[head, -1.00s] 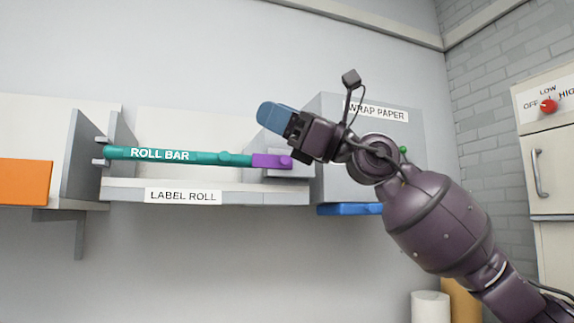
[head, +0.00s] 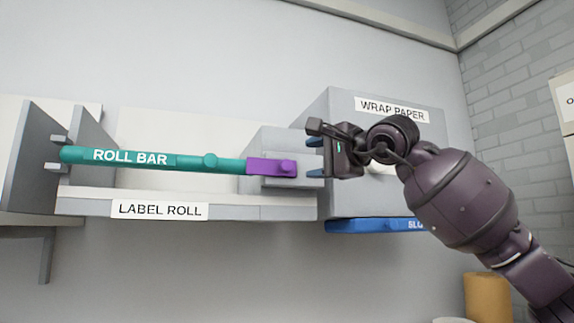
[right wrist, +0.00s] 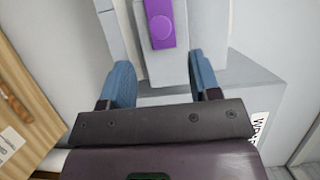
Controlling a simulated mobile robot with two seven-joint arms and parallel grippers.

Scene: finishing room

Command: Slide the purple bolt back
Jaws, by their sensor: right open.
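The purple bolt (head: 271,167) sits at the right end of the teal roll bar (head: 150,159), against the grey block. It has a round knob on it. In the right wrist view the bolt (right wrist: 160,22) lies ahead of the fingers, in line with the gap between them. My right gripper (head: 316,157) is open and empty, just right of the bolt and apart from it. Its blue fingers also show in the right wrist view (right wrist: 159,80), spread to either side. My left gripper is not in view.
The label roll shelf (head: 230,207) runs beneath the bar. The wrap paper box (head: 345,195) stands right behind my right gripper, with a blue slot piece (head: 365,226) below it. The wall below the shelf is clear.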

